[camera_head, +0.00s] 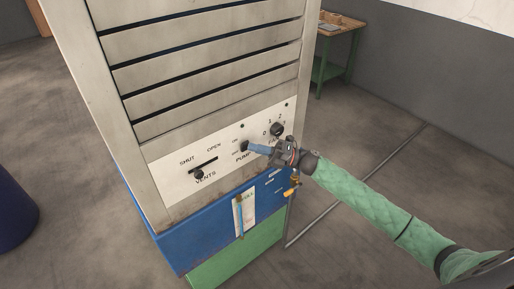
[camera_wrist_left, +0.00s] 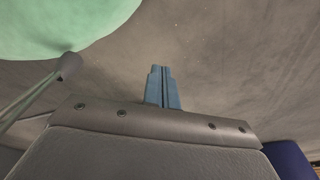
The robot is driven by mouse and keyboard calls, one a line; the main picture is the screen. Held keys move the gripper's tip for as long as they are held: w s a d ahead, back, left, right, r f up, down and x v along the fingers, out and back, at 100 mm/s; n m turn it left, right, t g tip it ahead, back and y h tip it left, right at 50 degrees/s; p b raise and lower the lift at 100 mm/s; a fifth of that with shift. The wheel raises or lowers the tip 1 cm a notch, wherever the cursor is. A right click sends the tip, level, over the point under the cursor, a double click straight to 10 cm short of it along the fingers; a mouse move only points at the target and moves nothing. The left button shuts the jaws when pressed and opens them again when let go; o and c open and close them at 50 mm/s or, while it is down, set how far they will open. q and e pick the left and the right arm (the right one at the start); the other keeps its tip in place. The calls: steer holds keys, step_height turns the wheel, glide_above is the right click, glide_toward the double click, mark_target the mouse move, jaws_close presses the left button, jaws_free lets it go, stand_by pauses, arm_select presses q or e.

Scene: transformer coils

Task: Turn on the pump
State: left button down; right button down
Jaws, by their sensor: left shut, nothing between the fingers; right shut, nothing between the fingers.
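The pump switch (camera_head: 244,146) is a dark knob on the pale control panel (camera_head: 222,170), beside the "PUMP" label. My right gripper (camera_head: 251,148) comes in from the right, its blue fingers shut with the tips at the pump switch. Whether the tips touch it I cannot tell, and the fingers partly hide the labels there. My left gripper (camera_wrist_left: 163,88) shows in the left wrist view with its blue fingers shut and empty above the grey floor. It is out of the head view.
The panel also has a vents slider (camera_head: 200,173) at left and a fan knob (camera_head: 277,129) at upper right. A brass valve (camera_head: 292,187) sticks out below my right wrist. A dark blue drum (camera_head: 15,210) stands at left. A workbench (camera_head: 338,30) stands behind.

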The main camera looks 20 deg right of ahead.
steer(key=shift+b, duration=0.35)
steer(key=shift+w+b, duration=0.2)
steer(key=shift+b, duration=0.15)
steer(key=shift+r, duration=0.2)
arm_select(q)
steer(key=shift+w+d+r, duration=0.2)
steer(key=shift+w+r, duration=0.1)
steer(key=shift+w, duration=0.15)
steer(key=shift+w+d+r, duration=0.2)
steer(key=shift+w+r, duration=0.05)
steer(key=shift+w, duration=0.2)
